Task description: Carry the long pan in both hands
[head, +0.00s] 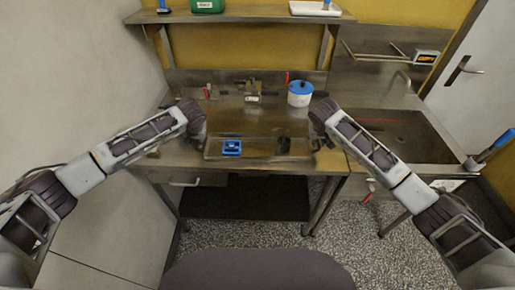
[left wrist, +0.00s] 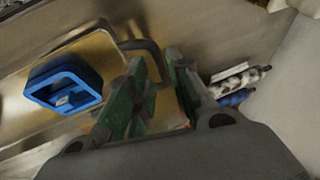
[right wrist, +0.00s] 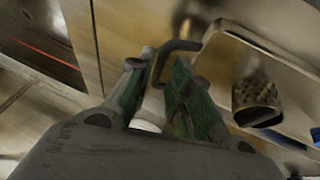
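The long pan (head: 262,157) is a shallow metal tray lying on the steel table, with a dark bent handle at each end. One handle (left wrist: 143,46) shows in the left wrist view, the other (right wrist: 184,45) in the right wrist view. My left gripper (head: 203,142) is at the pan's left end; its green-padded fingers (left wrist: 156,62) stand apart with the handle reaching between their tips. My right gripper (head: 319,141) is at the right end; its fingers (right wrist: 161,66) also stand apart around the handle. Contact with the handles cannot be made out.
A blue square piece (head: 231,147) and a dark textured cup (right wrist: 257,98) are in the pan. A white pot with a blue lid (head: 300,96) stands behind its right end. Small tools lie behind. A sink (head: 405,135) is at the right, a shelf (head: 240,14) above.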

